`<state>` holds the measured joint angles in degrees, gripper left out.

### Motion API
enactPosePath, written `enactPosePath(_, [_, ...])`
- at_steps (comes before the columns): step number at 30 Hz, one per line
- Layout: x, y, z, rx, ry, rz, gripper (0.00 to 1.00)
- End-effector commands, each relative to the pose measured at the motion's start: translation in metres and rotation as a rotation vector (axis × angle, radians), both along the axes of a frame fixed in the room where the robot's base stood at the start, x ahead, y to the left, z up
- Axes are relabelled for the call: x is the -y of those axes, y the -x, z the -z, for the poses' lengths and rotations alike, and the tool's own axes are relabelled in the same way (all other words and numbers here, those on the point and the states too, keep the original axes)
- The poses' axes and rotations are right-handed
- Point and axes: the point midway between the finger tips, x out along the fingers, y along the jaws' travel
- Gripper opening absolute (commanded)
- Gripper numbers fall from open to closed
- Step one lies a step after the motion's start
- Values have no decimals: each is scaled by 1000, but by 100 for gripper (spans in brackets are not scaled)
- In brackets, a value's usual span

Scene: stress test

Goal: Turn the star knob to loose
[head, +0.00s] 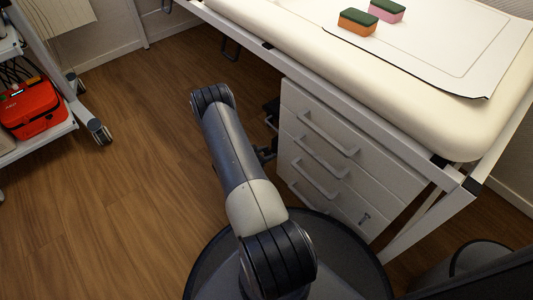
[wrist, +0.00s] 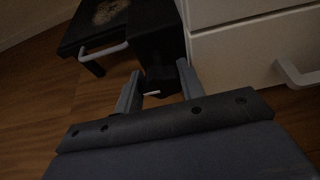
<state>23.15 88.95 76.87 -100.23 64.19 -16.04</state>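My gripper (wrist: 159,67) shows in the wrist view with its two grey fingers apart. A dark part (wrist: 158,80) shows between and beyond the fingers, below a black box-like unit (wrist: 158,38). A small pale bar (wrist: 152,94) lies near the gap between the fingers. I cannot make out a star knob for certain; the dark part is too dim to tell its shape, or whether a finger touches it. In the head view my arm hides most of this spot; dark pieces show beside the white drawer unit (head: 385,185).
The drawer unit, with protruding handles, is close on the right in the wrist view (wrist: 255,50). A padded table (head: 440,120) stands above it with two sponges (head: 357,22) (head: 387,10). A cart with a red case (head: 33,108) is at left. Wood floor (head: 140,190) between is clear.

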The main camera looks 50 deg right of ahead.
Motion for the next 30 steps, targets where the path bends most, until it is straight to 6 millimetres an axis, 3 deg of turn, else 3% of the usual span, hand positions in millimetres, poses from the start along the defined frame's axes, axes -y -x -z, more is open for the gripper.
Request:
enactPosePath(8, [0,1,1,-2,-1,0,58])
enactPosePath(30, [1,4,-1,25,7,8,58])
